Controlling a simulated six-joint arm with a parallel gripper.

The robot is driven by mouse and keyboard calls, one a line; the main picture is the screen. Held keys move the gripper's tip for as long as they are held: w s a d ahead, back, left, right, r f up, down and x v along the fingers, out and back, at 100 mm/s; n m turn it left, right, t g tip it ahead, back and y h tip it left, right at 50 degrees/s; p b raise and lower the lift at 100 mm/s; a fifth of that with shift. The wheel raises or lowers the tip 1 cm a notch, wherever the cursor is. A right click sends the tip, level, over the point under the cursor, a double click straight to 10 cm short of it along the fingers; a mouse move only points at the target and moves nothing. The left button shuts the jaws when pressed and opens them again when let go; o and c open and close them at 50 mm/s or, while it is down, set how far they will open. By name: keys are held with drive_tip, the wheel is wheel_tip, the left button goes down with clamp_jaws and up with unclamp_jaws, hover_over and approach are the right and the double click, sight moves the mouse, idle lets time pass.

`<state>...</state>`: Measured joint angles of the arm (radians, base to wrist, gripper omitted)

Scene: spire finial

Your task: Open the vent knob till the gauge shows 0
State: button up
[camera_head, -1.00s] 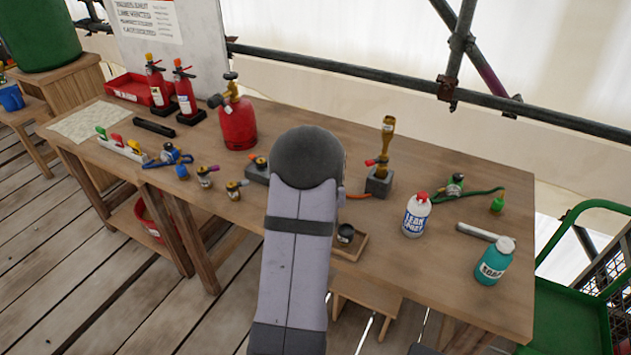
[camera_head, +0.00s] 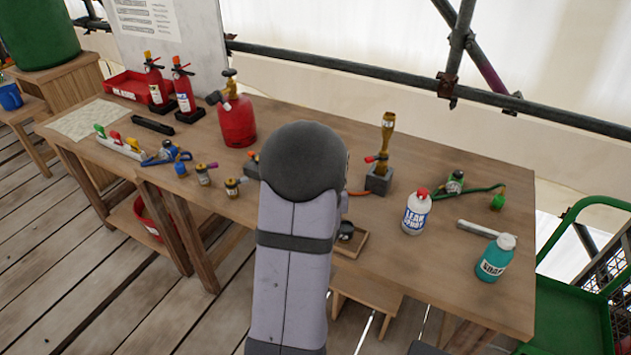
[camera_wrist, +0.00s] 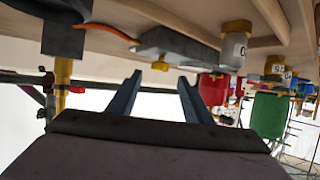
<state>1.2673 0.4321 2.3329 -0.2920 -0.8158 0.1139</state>
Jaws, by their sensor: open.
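My gripper (camera_wrist: 160,82) is open and empty in the wrist view, which shows the bench upside down. Its fingers point toward a grey block (camera_wrist: 178,48) with an orange hose, apart from it as far as I can tell. In the head view my arm covers most of this block (camera_head: 252,160) and my gripper. I cannot make out a gauge reading or a vent knob for certain. A brass torch-like piece (camera_head: 388,135) with a red lever stands upright on another grey block (camera_head: 378,180). It also shows at the wrist view's left (camera_wrist: 63,80).
Small brass-topped fittings (camera_head: 233,188) stand left of my arm, a red gas cylinder (camera_head: 237,125) behind them. A leak spray bottle (camera_head: 415,213), soap bottle (camera_head: 495,258) and green hose (camera_head: 478,190) are at right. A small tray (camera_head: 350,248) lies at the front edge.

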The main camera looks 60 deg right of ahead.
drive_tip(key=shift+v, duration=1.1)
drive_tip(key=shift+d, duration=0.1)
